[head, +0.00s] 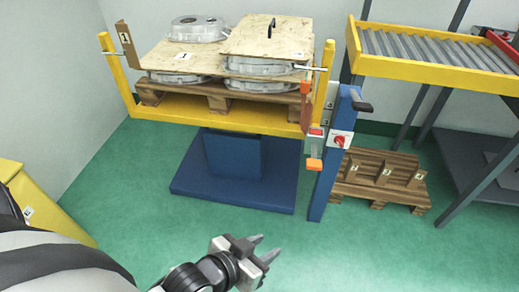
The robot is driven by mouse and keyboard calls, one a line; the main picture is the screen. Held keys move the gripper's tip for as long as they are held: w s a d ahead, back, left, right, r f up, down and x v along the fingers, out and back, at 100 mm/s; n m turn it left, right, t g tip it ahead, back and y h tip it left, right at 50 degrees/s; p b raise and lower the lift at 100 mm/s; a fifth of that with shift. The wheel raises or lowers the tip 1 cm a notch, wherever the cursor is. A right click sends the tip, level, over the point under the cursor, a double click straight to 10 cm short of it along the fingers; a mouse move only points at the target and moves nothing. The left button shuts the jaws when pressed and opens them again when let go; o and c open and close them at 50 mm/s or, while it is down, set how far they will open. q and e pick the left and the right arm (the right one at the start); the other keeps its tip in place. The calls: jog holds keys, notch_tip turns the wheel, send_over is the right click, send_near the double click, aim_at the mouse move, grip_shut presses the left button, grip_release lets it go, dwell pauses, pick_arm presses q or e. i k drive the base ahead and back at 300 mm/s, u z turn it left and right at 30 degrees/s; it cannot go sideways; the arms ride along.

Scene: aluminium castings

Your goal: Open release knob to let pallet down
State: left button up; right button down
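A blue post (324,185) stands at the right front of the yellow lift frame (210,110). A red knob (341,141) sits on a white plate on this post, and a dark handle (362,105) sticks out above it. I cannot tell for sure which is the release knob. The wooden pallet (220,98) rests raised on the yellow frame, loaded with castings (198,27) and boards. My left gripper (266,248) is low in front, empty, its fingers apart, well short of the post. My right gripper is out of view.
A blue base (185,187) lies under the lift. A yellow roller conveyor (430,50) stands at the right, with a wooden pallet (380,165) on the floor below it. A yellow cabinet (45,205) is at the left. The green floor (360,250) ahead is clear.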

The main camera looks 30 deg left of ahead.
aim_at(340, 141)
jog(key=u, duration=0.35)
jog(key=k, duration=0.5)
jog(key=u, duration=1.45)
jog(key=i, duration=1)
jog(key=z, duration=0.8)
jog(key=i, duration=0.55)
jog(key=z, duration=0.55)
